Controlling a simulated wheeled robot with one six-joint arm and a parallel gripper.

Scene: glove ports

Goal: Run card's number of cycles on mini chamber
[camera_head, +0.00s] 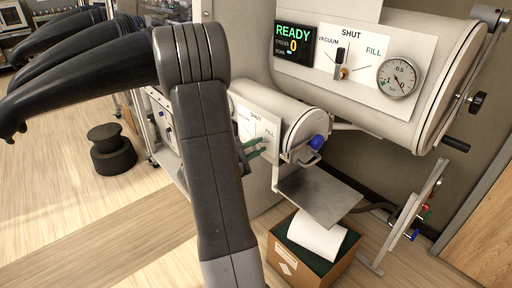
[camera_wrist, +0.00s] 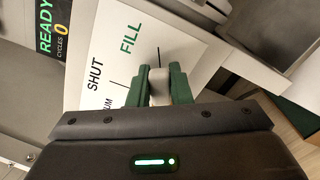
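The mini chamber (camera_head: 285,112) is the small white cylinder below the large one. Its valve panel (camera_head: 243,121) reads SHUT and FILL; the wrist view shows the panel (camera_wrist: 100,45) closer, with part of VACUUM. My gripper (camera_head: 257,147) is at this panel. In the wrist view its green fingers (camera_wrist: 160,84) flank a grey valve handle (camera_wrist: 158,88) with no clear gap, so they look shut on it. The fingers hide much of the handle, so its setting is unclear. The display (camera_head: 293,44) reads READY, CYCLES 0. The run card cannot be made out.
The large chamber (camera_head: 430,45) above has its own valve (camera_head: 342,65) and gauge (camera_head: 398,77). A blue knob (camera_head: 318,142) is on the mini chamber's door. Below are a metal shelf (camera_head: 320,197) and a cardboard box (camera_head: 290,268). A black stool (camera_head: 111,150) stands on open floor at left.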

